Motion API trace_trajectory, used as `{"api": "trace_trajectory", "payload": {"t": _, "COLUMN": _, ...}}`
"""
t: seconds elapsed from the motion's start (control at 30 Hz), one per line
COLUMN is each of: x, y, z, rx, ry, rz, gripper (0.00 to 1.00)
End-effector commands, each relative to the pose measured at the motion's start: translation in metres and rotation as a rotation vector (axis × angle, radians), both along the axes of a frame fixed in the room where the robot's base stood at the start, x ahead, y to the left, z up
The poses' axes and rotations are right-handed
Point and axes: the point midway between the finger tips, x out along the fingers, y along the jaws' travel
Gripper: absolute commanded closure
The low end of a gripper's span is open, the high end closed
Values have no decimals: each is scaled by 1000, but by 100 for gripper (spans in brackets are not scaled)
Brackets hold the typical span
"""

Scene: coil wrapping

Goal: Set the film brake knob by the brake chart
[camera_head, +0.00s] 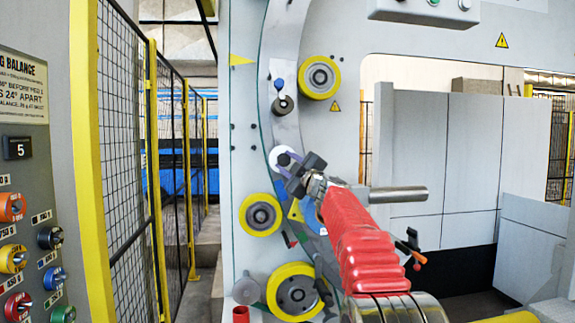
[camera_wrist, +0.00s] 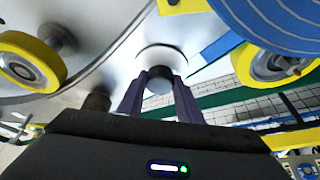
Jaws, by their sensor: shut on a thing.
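My gripper (camera_head: 287,160) reaches up from the red-sleeved arm to a white dial disc on the curved grey plate of the wrapping machine. In the wrist view the two purple fingers of my gripper (camera_wrist: 159,88) are shut on a dark knob (camera_wrist: 159,80) in front of the white disc (camera_wrist: 163,57). The fingers sit on either side of the knob. In the head view the gripper hides most of the knob, and the disc's markings cannot be read. I cannot make out a brake chart in either view.
Yellow-rimmed rollers (camera_head: 320,77) (camera_head: 261,214) (camera_head: 294,290) stand around the dial. A grey bar (camera_head: 398,195) sticks out right. A panel at left has coloured knobs (camera_head: 12,258), a "5" display (camera_head: 18,148) and a balance sign (camera_head: 22,88).

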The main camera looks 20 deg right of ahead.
Motion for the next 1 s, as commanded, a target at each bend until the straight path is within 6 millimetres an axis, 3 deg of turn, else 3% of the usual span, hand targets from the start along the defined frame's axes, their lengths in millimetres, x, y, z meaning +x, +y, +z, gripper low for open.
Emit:
{"api": "trace_trajectory", "payload": {"t": 0.63, "x": 1, "y": 3, "z": -2, "rx": -57, "ry": 14, "rz": 7, "gripper": 90}}
{"api": "trace_trajectory", "payload": {"t": 0.67, "x": 1, "y": 3, "z": -2, "rx": -57, "ry": 14, "rz": 7, "gripper": 67}}
{"api": "trace_trajectory", "payload": {"t": 0.9, "x": 1, "y": 2, "z": -1, "rx": -57, "ry": 13, "rz": 5, "gripper": 50}}
{"api": "trace_trajectory", "payload": {"t": 1.0, "x": 0, "y": 1, "z": -1, "rx": -57, "ry": 13, "rz": 3, "gripper": 49}}
